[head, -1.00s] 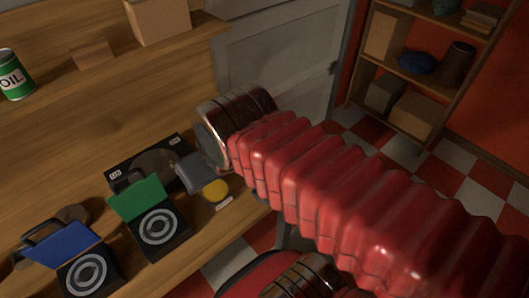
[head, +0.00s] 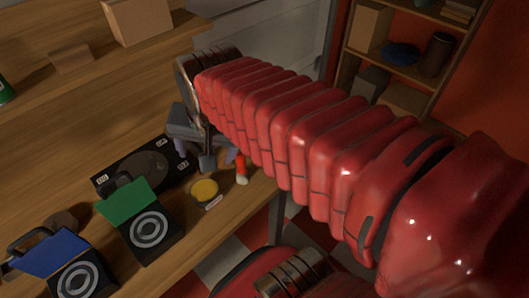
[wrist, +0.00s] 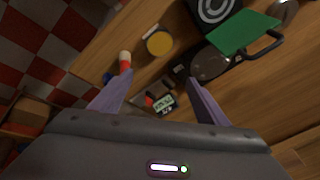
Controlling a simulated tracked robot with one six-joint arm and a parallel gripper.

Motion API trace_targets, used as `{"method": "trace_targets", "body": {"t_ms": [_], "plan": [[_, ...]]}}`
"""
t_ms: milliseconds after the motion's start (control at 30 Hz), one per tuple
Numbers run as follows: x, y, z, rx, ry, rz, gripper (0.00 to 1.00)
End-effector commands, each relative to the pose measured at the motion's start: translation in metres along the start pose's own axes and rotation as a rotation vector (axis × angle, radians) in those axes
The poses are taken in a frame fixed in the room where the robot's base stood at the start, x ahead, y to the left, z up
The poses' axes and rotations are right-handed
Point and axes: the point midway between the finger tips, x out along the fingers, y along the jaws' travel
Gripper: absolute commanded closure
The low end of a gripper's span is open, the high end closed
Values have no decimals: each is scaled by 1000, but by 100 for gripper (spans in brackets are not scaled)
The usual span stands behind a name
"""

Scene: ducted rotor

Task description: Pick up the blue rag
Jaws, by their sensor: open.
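A dark blue crumpled lump (head: 400,54), which looks like the blue rag, lies on the middle shelf at the right of the head view. My gripper (head: 194,158) is far to its left, above the wooden bench, open and empty. In the wrist view my gripper's two fingers (wrist: 158,88) are spread, with a small digital meter (wrist: 162,103) showing between them. A small blue patch (wrist: 107,78) shows beside the red-and-white cylinder in the wrist view; I cannot tell what it is.
The red-and-white cylinder (head: 241,170) and a yellow round tin (head: 204,190) are on the bench near its edge. Green-lidded (head: 130,207) and blue-lidded (head: 52,252) boxes stand left. A dark cylinder (head: 438,53) is right of the blue lump. My red arm crosses the head view.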

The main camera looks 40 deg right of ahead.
Motion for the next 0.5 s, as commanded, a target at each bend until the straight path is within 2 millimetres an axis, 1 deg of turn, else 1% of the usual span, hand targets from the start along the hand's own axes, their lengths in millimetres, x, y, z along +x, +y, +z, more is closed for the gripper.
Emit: {"method": "trace_targets", "body": {"t_ms": [100, 267, 500], "plan": [[8, 7, -19, 217, -14, 31, 31], [19, 18, -42, 513, -24, 70, 31], [38, 40, -77, 959, -27, 130, 31]]}}
